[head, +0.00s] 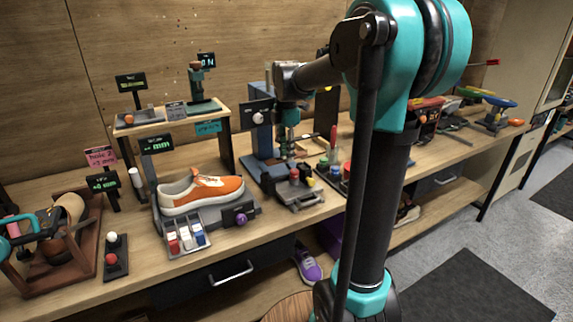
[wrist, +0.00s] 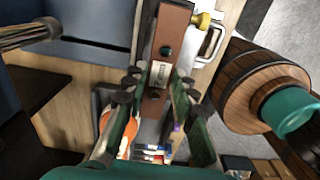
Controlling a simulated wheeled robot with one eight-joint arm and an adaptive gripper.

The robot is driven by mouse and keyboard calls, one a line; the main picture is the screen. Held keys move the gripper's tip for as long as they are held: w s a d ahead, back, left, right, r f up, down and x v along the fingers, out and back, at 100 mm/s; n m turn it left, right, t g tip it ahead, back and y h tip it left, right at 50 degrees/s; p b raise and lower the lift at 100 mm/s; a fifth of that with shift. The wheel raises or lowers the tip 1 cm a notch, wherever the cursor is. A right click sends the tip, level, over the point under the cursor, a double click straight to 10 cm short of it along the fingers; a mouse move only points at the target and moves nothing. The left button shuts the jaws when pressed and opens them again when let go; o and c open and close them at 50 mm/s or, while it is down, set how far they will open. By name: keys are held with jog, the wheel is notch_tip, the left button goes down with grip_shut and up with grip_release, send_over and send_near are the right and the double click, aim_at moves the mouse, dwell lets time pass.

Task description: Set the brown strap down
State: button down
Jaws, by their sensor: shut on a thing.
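The brown strap (wrist: 178,38) is a flat strip with dark holes and a pale label in the wrist view. My gripper (wrist: 158,84) is shut on it near its lower end, and the strap sticks out past the fingertips. In the head view my gripper (head: 287,138) points down beside the blue-grey machine on the bench. I cannot make out the strap there. Whether the strap touches anything beneath it cannot be told.
The blue-grey machine (head: 258,125) stands close to my gripper. A small grey tray (head: 299,193) with coloured knobs lies just in front. A wooden frame (head: 60,275) fills the bench's left end.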

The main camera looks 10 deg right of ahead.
jog(key=shift+f, duration=2.4)
jog(key=shift+f, duration=0.15)
jog(key=c, duration=1.2)
grip_release()
jog(key=r, duration=1.7)
jog(key=shift+s+a+r, duration=0.1)
jog(key=shift+s, duration=0.1)
